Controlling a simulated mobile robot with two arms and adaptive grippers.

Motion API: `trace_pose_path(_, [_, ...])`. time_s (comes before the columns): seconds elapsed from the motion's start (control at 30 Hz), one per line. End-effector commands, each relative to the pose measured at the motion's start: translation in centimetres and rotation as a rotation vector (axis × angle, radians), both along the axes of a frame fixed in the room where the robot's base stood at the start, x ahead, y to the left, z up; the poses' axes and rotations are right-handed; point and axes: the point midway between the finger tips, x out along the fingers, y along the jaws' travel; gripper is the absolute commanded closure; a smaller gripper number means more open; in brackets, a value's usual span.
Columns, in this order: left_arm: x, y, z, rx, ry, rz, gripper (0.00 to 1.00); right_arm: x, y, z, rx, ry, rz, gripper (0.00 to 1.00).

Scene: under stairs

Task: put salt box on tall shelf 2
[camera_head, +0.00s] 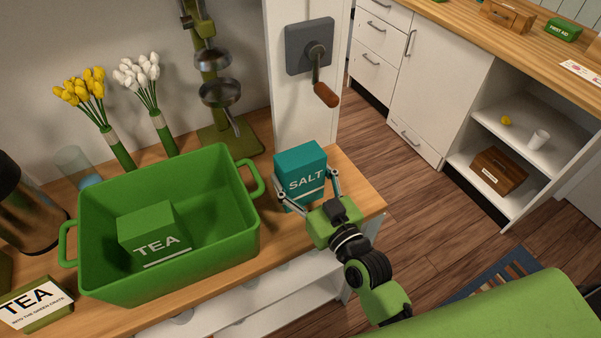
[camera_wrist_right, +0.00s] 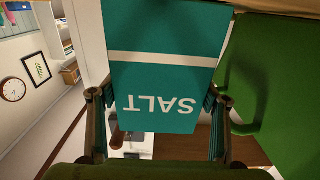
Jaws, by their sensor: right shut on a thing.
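The teal salt box (camera_head: 301,168) stands about upright at the right end of the wooden counter, right of the green crate. My right gripper (camera_head: 307,190) is shut on it, one finger on each side. In the right wrist view the salt box (camera_wrist_right: 165,70) fills the middle between the fingers (camera_wrist_right: 155,100), its lettering upside down. I cannot tell whether its bottom touches the counter. My left gripper is not in view. No shelf is marked as tall shelf 2; an open white shelf unit (camera_head: 530,118) stands across the room at the right.
The green crate (camera_head: 190,272) holds a green tea box (camera_head: 150,235). A tea sign (camera_head: 32,303), flowers (camera_head: 82,88) and a green press (camera_head: 205,70) share the counter (camera_head: 362,192). A wall crank (camera_head: 318,72) projects behind the salt box. Wooden floor (camera_head: 400,185) lies open to the right.

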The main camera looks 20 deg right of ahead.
Motion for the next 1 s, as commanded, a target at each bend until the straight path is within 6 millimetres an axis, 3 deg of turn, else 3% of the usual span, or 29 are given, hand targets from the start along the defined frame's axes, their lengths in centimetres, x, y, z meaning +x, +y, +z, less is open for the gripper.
trace_pose_path(0.27, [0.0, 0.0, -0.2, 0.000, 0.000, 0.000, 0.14, 0.0, 0.0, -0.2, 0.000, -0.003, 0.000, 0.70])
trace_pose_path(0.3, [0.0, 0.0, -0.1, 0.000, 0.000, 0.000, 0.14, 0.0, 0.0, -0.2, -0.001, 0.000, 0.000, 0.21])
trace_pose_path(0.33, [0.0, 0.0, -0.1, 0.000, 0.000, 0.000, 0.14, 0.0, 0.0, -0.2, -0.001, 0.000, 0.000, 0.14])
trace_pose_path(0.73, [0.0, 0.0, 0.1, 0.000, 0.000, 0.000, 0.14, 0.0, 0.0, 0.3, 0.000, -0.001, 0.000, 0.14])
trace_pose_path(1.0, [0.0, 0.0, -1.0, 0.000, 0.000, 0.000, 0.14, -3.7, -0.9, -0.3, -0.003, 0.003, 0.001, 0.14])
